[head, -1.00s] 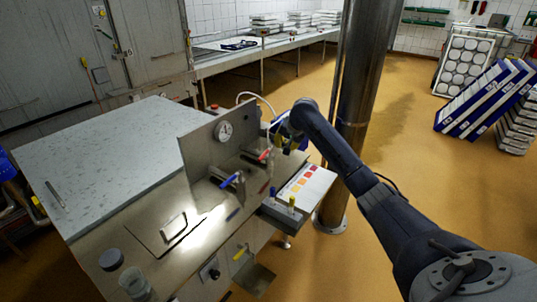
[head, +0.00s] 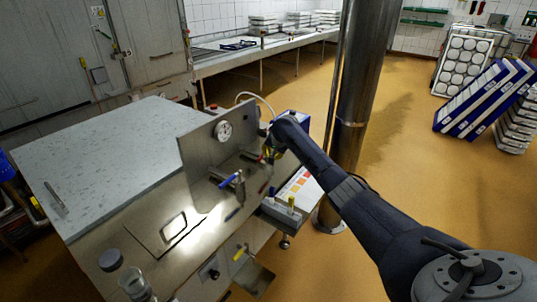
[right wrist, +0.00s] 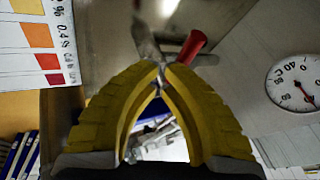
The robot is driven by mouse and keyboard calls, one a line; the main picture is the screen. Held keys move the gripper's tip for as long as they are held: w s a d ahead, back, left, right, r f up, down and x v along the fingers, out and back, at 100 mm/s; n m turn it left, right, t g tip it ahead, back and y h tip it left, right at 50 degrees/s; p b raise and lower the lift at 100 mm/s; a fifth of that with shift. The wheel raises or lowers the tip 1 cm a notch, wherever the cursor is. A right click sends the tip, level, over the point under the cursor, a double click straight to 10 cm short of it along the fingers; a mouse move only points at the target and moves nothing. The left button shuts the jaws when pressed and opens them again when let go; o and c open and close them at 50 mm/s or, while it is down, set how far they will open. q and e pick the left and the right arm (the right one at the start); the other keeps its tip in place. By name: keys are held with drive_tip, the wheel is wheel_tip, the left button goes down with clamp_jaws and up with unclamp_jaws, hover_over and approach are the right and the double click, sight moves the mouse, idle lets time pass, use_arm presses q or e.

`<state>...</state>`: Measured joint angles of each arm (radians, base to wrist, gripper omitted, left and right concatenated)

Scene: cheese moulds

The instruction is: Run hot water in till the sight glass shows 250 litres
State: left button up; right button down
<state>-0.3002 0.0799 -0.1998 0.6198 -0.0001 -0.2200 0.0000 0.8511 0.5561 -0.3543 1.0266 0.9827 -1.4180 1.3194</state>
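The red-handled valve is at the right end of the upright steel panel (head: 195,158). In the right wrist view its red handle (right wrist: 190,46) sits just beyond and right of my fingertips. My right gripper (head: 266,154) is at this valve in the head view and partly covers it. Its yellow fingers (right wrist: 164,68) come together at the tips, with nothing clearly between them; I cannot tell whether they touch the lever. A blue-handled valve (head: 229,181) stands nearer on the panel. I cannot make out the sight glass or a water level. My left gripper is not in view.
A round dial (head: 223,131) is on the panel, also in the right wrist view (right wrist: 297,83). A colour chart (head: 299,187) lies right of the valves. A steel column (head: 352,120) stands close behind my right arm. A glass jar (head: 134,283) is at the near left.

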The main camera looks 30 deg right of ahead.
drive_tip(key=shift+w+a+f, duration=0.15)
drive_tip(key=shift+w+a, duration=0.1)
drive_tip(key=shift+w, duration=0.25)
drive_tip(key=shift+w+a+f, duration=0.1)
drive_tip(key=shift+w+a, duration=0.6)
drive_tip(key=shift+w, duration=0.05)
drive_tip(key=shift+s, duration=0.15)
